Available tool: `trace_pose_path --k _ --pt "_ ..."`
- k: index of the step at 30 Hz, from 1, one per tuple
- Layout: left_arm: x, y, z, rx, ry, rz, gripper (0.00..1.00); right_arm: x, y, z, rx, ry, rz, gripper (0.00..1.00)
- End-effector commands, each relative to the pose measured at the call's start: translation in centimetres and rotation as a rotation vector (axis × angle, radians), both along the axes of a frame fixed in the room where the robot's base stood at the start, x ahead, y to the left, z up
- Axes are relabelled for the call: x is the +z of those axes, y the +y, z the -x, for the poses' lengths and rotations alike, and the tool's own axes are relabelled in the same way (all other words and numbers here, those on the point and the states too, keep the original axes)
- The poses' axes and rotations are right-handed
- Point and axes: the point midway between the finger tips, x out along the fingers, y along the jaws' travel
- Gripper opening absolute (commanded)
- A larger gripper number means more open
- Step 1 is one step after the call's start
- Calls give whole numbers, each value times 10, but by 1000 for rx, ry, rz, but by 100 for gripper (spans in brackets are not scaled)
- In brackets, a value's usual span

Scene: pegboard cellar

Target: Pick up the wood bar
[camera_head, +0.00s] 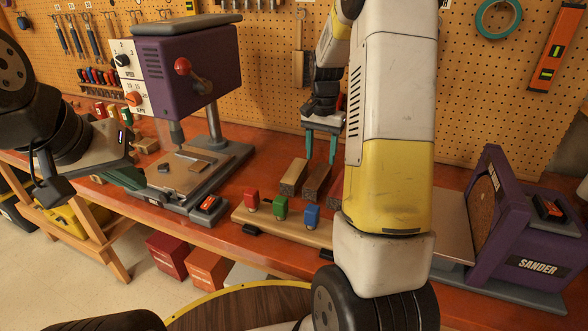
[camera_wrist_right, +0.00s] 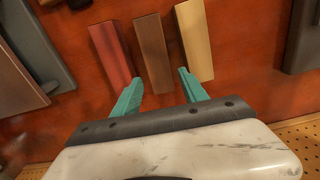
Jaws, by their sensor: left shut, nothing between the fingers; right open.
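Three bars lie side by side on the red-brown bench. In the right wrist view they are a reddish bar (camera_wrist_right: 112,55), a brown bar (camera_wrist_right: 153,52) and a pale tan bar (camera_wrist_right: 195,38). In the head view the tan bar (camera_head: 293,178) and brown bar (camera_head: 315,180) show; my right arm covers some of that area. My right gripper (camera_head: 321,160) is open and empty over the bars' far ends. In the wrist view its teal fingers (camera_wrist_right: 160,88) stand either side of the brown bar's line. My left gripper (camera_head: 128,176) is shut and empty near the drill press.
A purple drill press (camera_head: 190,65) stands at left and a purple sander (camera_head: 510,220) at right. A board (camera_head: 285,232) with red, green and blue blocks lies at the bench's front edge. A pegboard (camera_head: 270,60) with tools is behind.

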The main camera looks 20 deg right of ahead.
Motion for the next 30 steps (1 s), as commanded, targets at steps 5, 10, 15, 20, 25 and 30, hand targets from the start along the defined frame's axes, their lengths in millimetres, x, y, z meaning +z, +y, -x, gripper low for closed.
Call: trace_pose_path --k 5,10,15,20,25,30 --pt "0 0 0 0 0 0 0 -21 0 2 -1 5 0 51" --pt "0 0 0 0 0 0 0 -44 -1 2 0 5 0 51" --pt "0 0 0 0 0 0 0 -67 -2 1 0 3 -1 51" --pt "0 0 0 0 0 0 0 -74 -2 1 1 1 -1 51" --pt "0 0 0 0 0 0 0 -73 -1 1 1 1 -1 49" --pt "0 0 0 0 0 0 0 -73 -1 1 1 0 0 16"
